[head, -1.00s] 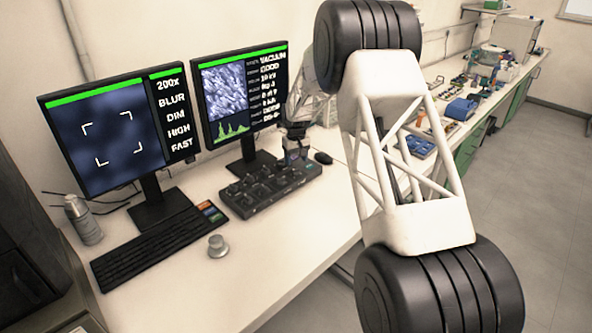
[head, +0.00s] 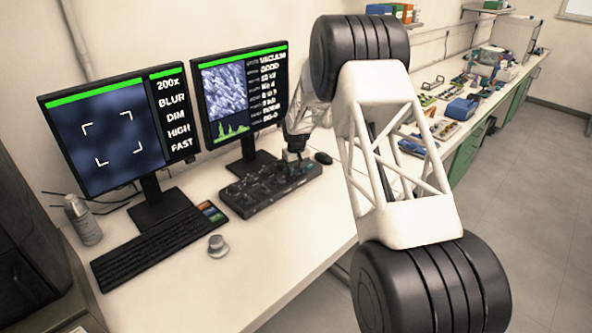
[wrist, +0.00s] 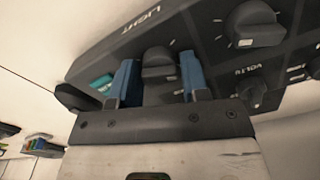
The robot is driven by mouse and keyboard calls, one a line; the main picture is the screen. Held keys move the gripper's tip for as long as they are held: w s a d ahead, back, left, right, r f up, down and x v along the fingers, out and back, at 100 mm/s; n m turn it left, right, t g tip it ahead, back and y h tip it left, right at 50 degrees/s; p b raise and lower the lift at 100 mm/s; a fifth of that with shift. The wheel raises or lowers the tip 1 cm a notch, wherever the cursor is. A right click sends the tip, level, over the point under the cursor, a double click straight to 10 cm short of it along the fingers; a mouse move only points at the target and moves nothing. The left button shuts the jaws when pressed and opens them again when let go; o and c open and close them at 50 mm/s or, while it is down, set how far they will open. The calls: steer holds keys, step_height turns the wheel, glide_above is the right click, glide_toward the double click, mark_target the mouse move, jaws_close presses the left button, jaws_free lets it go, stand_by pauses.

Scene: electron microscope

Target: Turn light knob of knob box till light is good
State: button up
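The dark knob box (head: 262,192) lies on the desk before the right monitor; it fills much of the wrist view (wrist: 105,62). The light knob (wrist: 158,62), black and near the word LIGHT, sits between the two blue fingers of my gripper (wrist: 160,78). Narrow gaps seem to show on both sides of the knob, so the fingers look open around it. In the head view my gripper (head: 293,152) is at the back right of the box, small and partly hidden. The left monitor (head: 110,135) reads 200x, BLUR, DIM, HIGH, FAST over a dark blurred picture.
Other knobs (wrist: 256,22) stand close by on the box, one near a VOLTS label (wrist: 250,90). The right monitor (head: 240,100) stands behind the box. A keyboard (head: 155,245), a small round grey object (head: 217,246) and a mouse (head: 323,158) lie around it.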

steer(key=c, duration=0.5)
steer(key=shift+m, duration=0.5)
steer(key=m, duration=0.3)
steer(key=shift+m, duration=0.3)
steer(key=m, duration=0.3)
steer(key=shift+m, duration=0.3)
steer(key=m, duration=1)
steer(key=shift+m, duration=0.3)
